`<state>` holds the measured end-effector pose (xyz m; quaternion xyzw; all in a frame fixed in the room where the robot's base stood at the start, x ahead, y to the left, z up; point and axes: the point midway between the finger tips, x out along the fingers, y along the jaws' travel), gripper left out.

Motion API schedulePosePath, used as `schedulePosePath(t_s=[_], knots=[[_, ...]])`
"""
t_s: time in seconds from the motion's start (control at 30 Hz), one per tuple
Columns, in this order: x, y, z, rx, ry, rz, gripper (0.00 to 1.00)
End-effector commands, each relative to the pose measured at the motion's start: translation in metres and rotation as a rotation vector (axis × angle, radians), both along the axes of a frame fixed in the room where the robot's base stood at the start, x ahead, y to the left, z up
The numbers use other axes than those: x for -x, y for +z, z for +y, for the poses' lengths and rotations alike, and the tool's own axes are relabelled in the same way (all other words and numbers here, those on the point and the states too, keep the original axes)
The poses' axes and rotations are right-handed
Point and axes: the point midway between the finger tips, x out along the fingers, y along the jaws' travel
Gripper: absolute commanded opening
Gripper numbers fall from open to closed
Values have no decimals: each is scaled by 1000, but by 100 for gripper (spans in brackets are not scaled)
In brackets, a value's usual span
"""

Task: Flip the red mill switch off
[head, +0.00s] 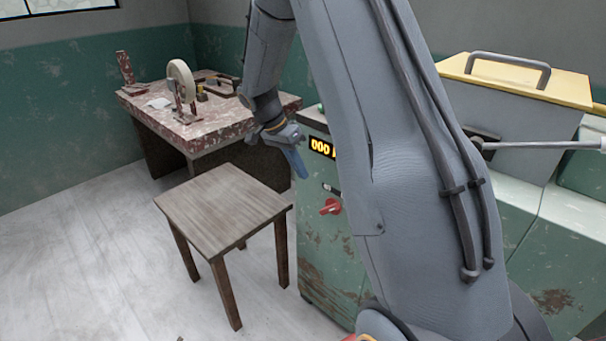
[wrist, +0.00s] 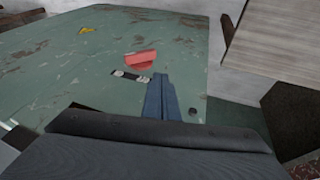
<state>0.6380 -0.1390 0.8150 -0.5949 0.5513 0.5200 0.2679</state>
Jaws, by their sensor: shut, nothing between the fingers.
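The red switch (head: 330,206) sits on the front of a worn green mill cabinet (head: 325,255), below a lit display reading "000" (head: 321,147). In the wrist view the red switch (wrist: 141,60) lies just beyond my fingertips, slightly to their left. My gripper (head: 297,163) is shut and empty, pointing down near the cabinet's upper left edge in the head view. Its blue fingers (wrist: 161,92) are together in the wrist view. A gap to the switch shows; I see no contact. A small label plate (wrist: 132,76) is beside the switch.
A wooden stool (head: 225,205) stands left of the cabinet. A workbench (head: 190,125) with a pale wheel (head: 181,80) and tools is behind it. A grey box with a yellow lid (head: 520,78) is at the right. The floor at left is clear.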

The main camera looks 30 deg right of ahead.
Motion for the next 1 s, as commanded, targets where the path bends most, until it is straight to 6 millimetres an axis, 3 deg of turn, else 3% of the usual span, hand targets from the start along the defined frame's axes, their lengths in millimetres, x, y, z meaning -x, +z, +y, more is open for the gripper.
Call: schedulePosePath(t_s=[0.4,0.63,1.0], knots=[[15,-73,-31,0,-1,4,0],[34,-92,-37,0,0,2,0],[38,-98,-38,0,1,0,0]])
